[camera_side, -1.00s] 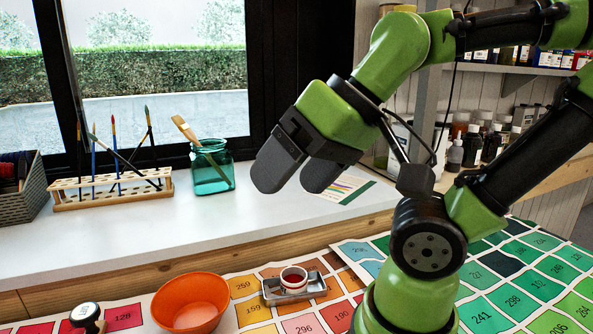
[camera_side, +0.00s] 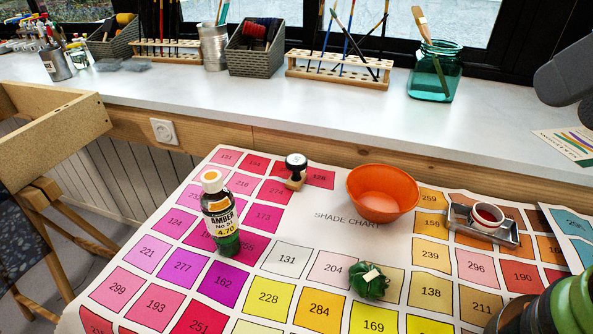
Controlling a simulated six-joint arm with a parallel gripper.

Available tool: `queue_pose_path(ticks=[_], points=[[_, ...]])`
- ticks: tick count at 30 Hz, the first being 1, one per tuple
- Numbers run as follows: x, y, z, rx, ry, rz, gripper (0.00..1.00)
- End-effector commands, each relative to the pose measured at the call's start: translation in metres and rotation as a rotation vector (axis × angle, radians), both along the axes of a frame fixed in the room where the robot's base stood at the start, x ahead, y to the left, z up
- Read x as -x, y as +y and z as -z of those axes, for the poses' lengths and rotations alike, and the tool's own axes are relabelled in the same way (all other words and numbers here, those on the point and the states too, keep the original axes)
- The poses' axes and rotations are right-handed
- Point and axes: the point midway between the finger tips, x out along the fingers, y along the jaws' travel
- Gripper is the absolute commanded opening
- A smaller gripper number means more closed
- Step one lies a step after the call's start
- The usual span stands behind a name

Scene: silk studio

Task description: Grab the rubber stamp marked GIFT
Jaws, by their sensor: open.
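A rubber stamp (camera_side: 296,171) stands on the shade chart, with a round black top bearing a white label and a wooden part below. Any word on the label is too small to read. It is left of an orange bowl (camera_side: 367,208), apart from it. My gripper (camera_side: 563,82) shows only in part at the right edge, its dark fingers open and empty above the bench, far to the right of the stamp.
A green bundle (camera_side: 369,281) lies in front. Brush racks, baskets and a teal jar (camera_side: 434,72) line the back bench.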

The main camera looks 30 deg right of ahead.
Motion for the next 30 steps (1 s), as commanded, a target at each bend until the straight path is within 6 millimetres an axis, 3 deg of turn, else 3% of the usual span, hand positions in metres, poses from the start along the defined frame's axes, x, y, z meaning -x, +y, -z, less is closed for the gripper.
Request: queue_pose_path(ticks=[23, 26, 30], points=[[-0.003, 0.000, -0.001, 0.001, 0.003, -0.001, 0.80], [-0.015, 0.000, -0.007, 0.011, 0.021, -0.005, 0.80], [-0.055, 0.003, -0.018, 0.039, 0.067, -0.012, 0.80]])
